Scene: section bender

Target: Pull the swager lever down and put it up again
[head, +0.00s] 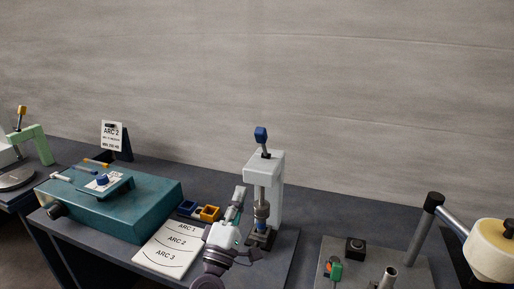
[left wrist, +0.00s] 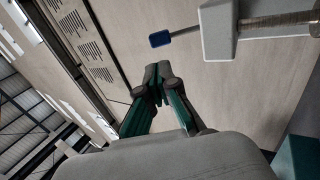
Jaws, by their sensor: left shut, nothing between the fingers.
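The swager (head: 266,180) is a white upright press on the dark bench, right of the middle of the head view. Its lever stands up from the top and ends in a blue knob (head: 261,135). My left gripper (head: 240,191) is shut and empty, just left of the press body and below the knob. In the left wrist view, the shut fingertips (left wrist: 157,84) are apart from the blue knob (left wrist: 160,39), and the white press body (left wrist: 217,30) is at the upper right. My right gripper is not in view.
A teal machine (head: 150,205) stands left on the bench. To the right are a black button box (head: 355,247) and a cream roller (head: 488,250). Space above the bench is clear.

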